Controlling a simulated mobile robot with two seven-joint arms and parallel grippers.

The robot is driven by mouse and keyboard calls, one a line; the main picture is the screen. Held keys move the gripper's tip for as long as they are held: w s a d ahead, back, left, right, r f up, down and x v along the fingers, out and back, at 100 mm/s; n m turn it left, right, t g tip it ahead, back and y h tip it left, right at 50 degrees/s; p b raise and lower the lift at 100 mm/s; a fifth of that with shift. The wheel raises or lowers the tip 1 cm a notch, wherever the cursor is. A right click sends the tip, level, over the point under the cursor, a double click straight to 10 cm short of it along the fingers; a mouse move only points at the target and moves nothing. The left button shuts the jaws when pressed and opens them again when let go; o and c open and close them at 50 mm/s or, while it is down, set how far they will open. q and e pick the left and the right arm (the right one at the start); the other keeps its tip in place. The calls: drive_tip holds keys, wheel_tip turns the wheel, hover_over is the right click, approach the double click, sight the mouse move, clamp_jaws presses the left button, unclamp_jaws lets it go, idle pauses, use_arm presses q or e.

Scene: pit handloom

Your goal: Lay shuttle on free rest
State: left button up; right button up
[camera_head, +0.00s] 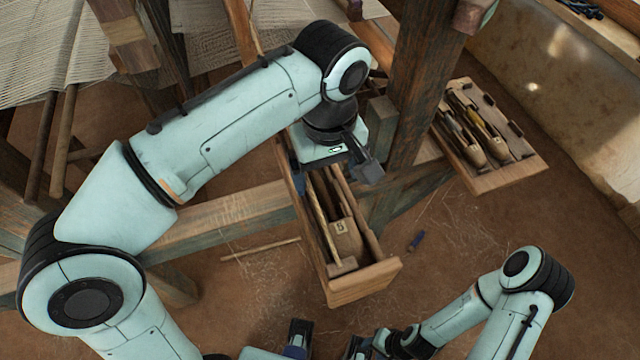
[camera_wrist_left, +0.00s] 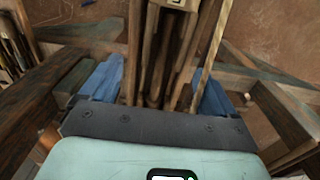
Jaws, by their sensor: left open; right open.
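A long wooden box (camera_head: 362,284) holds slim wooden shuttles and rods, one shuttle (camera_head: 345,238) bearing a pale tag "5". My left gripper (camera_head: 338,170) is open over the box's far end. In the left wrist view its blue fingers (camera_wrist_left: 155,92) stand apart on either side of several wooden pieces; I cannot tell whether they touch. The shuttle tag (camera_wrist_left: 178,3) shows at that view's top edge. A second wooden tray (camera_head: 510,178) at the right holds several shuttles in slots. My right gripper (camera_head: 327,343) is open and empty at the bottom edge, partly cut off.
A thick loom post (camera_head: 418,85) stands between the box and the right tray. A cross beam (camera_head: 235,215) runs behind the box. White warp threads (camera_head: 50,45) are at the upper left.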

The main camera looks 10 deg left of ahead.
sight(325, 195)
use_arm(q)
drive_tip(key=f, duration=0.2)
drive_tip(key=f+b, duration=0.1)
drive_tip(key=shift+s+f, duration=0.35)
drive_tip(key=shift+f, duration=0.3)
drive_tip(key=c, duration=1.5)
drive_tip(key=shift+o, duration=0.2)
drive_tip(key=shift+w+r, duration=0.1)
drive_tip(key=shift+r, duration=0.1)
